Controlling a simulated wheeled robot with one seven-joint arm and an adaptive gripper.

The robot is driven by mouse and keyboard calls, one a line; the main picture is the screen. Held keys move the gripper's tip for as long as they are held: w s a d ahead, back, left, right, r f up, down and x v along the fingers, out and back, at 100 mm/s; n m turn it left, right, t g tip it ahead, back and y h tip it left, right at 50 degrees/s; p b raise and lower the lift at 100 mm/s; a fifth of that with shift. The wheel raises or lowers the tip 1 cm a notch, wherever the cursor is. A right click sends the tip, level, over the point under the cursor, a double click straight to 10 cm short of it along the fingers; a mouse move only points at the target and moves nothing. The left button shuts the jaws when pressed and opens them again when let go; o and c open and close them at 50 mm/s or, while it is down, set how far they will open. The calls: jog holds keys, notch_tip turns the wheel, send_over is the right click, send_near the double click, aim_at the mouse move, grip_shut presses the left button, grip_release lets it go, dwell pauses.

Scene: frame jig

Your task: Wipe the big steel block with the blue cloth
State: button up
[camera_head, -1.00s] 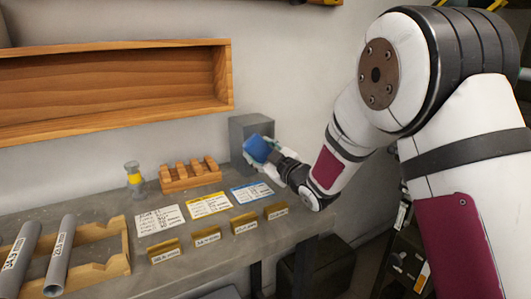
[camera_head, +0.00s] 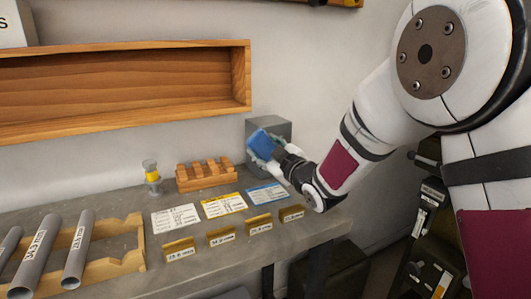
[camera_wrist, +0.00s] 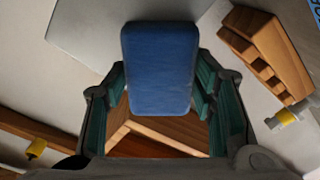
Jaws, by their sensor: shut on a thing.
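The big steel block (camera_head: 281,129) is a grey cube at the back right of the bench, against the wall. The blue cloth (camera_head: 262,143) is a folded pad in front of the block's front face and hides part of it. My gripper (camera_wrist: 158,85) is shut on the cloth (camera_wrist: 158,65), with a finger on each side of it. In the wrist view a flat grey face, likely the block (camera_wrist: 85,35), lies behind the cloth. I cannot tell whether the cloth touches it.
A slotted wooden rack (camera_head: 207,183) stands left of the block. A yellow-banded fixture (camera_head: 152,175) stands left of it. Label cards (camera_head: 224,206) and brass tags (camera_head: 220,237) lie in front. Grey tubes (camera_head: 79,252) rest on a wooden cradle at left. A wooden shelf (camera_head: 120,118) hangs above.

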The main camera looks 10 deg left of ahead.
aim_at(291, 138)
jog(key=shift+w+d+b, duration=0.55)
jog(key=shift+w+d, duration=0.3)
jog(key=shift+d, duration=0.1)
jog(key=shift+w+d+b, duration=0.3)
jog(key=shift+w+d, duration=0.55)
jog(key=shift+d, duration=0.25)
jog(key=shift+w+d+b, duration=0.3)
jog(key=shift+w+d, duration=0.5)
jog(key=shift+d, duration=0.25)
jog(key=shift+w+d+b, duration=0.3)
jog(key=shift+w+d, duration=0.55)
jog(key=shift+d, duration=0.25)
jog(key=shift+d+b, duration=0.1)
jog(key=shift+b, duration=0.2)
jog(key=shift+s+a+b, duration=1.1)
jog(key=shift+a, duration=0.35)
jog(key=shift+s+a+b, duration=1.1)
jog(key=shift+a, duration=0.3)
jog(key=shift+s+a+b, duration=1.1)
jog(key=shift+a, duration=0.35)
